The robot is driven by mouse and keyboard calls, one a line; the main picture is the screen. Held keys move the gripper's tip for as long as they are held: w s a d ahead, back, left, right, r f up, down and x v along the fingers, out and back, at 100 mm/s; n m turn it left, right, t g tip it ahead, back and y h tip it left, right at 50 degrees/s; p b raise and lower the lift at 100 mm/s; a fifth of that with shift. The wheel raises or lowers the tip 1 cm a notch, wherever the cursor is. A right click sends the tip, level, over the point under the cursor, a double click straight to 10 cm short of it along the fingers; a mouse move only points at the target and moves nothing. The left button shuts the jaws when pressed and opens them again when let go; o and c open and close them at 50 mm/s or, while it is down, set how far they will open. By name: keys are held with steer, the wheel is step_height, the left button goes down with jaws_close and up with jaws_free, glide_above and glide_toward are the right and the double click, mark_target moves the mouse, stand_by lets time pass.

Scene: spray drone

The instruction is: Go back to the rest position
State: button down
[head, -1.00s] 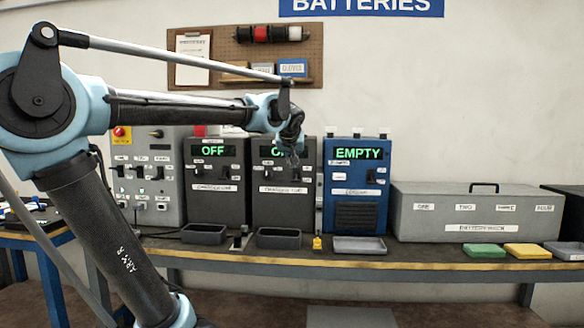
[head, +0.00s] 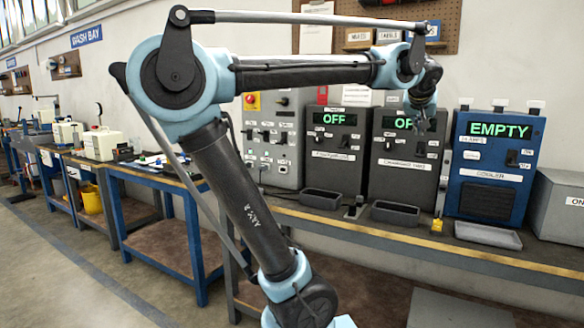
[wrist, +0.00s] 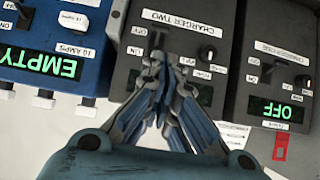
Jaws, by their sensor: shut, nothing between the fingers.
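My gripper (head: 424,125) is at the end of my outstretched arm, in front of the right-hand dark charger (head: 404,165) in the head view. In the wrist view my gripper (wrist: 155,62) has its fingers together and empty, over the charger labelled CHARGER TWO (wrist: 172,35). The wrist view is upside down. I cannot tell from these frames how far the fingertips are from the charger's face.
Another charger (head: 335,150) reads OFF. The blue cooler (head: 493,165) reads EMPTY. Grey trays (head: 395,213) and a yellow item (head: 437,225) sit along the bench's front (head: 470,258). More workbenches (head: 160,185) stand at left. The floor (head: 50,270) is clear there.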

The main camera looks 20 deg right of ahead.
steer(key=w+a+f+n+y, duration=0.2)
steer(key=w+a+f, duration=0.3)
steer(key=a, duration=0.4)
steer(key=w+a+f+n+y, duration=0.1)
steer(key=w+a+f+y, duration=0.1)
steer(key=a+f, duration=0.6)
steer(key=w+a+f+n+y, duration=0.2)
steer(key=w+a+f, duration=0.25)
steer(key=a, duration=0.55)
steer(key=s+a+f+n+g+y, duration=0.1)
steer(key=s+a+f+n+g, duration=0.1)
steer(key=s+a+f, duration=0.5)
steer(key=s+a+f+n+g, duration=0.2)
steer(key=s+a+f, duration=0.4)
steer(key=a+f, duration=0.6)
step_height(320, 180, down, 3)
steer(key=shift+s+a+f+g+y, duration=0.15)
steer(key=shift+s+g+y, duration=0.25)
steer(key=shift+g, duration=0.1)
steer(key=shift+w+f, duration=0.2)
steer(key=shift+w, duration=0.25)
